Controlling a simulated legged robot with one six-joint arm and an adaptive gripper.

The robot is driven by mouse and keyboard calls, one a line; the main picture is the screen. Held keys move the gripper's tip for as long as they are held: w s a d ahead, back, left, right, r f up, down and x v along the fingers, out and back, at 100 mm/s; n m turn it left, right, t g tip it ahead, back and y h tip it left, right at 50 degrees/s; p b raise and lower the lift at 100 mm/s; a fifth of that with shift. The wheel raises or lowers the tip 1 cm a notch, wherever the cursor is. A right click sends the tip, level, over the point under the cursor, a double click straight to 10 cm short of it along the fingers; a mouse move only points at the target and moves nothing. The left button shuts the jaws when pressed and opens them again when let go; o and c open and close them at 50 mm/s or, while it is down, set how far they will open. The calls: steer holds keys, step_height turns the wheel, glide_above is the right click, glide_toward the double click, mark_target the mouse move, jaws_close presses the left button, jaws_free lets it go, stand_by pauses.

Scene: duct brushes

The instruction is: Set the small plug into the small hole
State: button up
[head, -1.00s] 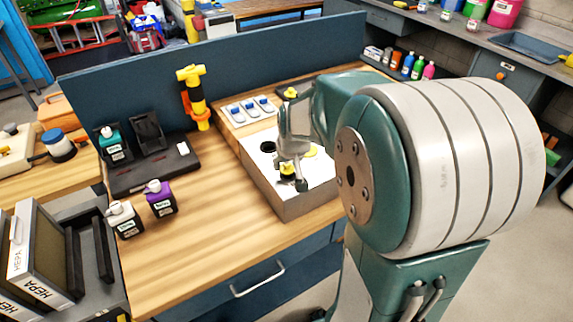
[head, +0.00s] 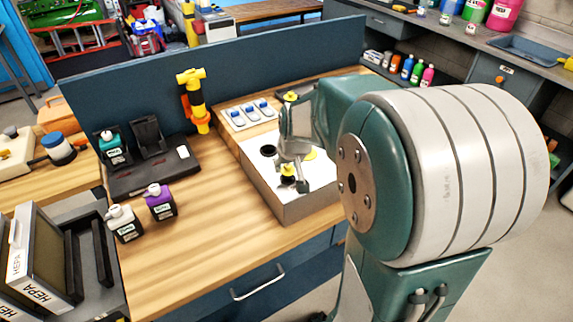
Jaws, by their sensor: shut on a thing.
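A white-topped box (head: 262,177) stands on the wooden bench and has a round dark hole (head: 268,151) in its top. A yellow disc-like patch (head: 311,154) shows on the same top, partly behind my gripper. My gripper (head: 294,176) points down over the front part of the box, shut on a small black-and-yellow plug (head: 288,171). The plug is low, at or just above the white top; I cannot tell whether it is in a hole. The small hole is not clearly visible under it. Another yellow-topped piece (head: 290,96) sits on a dark base behind the box.
A tray with blue-and-white pieces (head: 250,113) lies behind the box. Bottles (head: 160,201) and a dark stand (head: 150,170) are at left. Bare wood lies in front of the box.

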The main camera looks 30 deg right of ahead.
steer(key=shift+r, duration=0.85)
stand_by(0.8)
steer(key=o, duration=0.5)
steer(key=shift+c, duration=0.2)
steer(key=d+v, duration=0.1)
steer(key=v, duration=1)
steer(key=shift+a, duration=0.5)
steer(key=shift+s+a, duration=0.1)
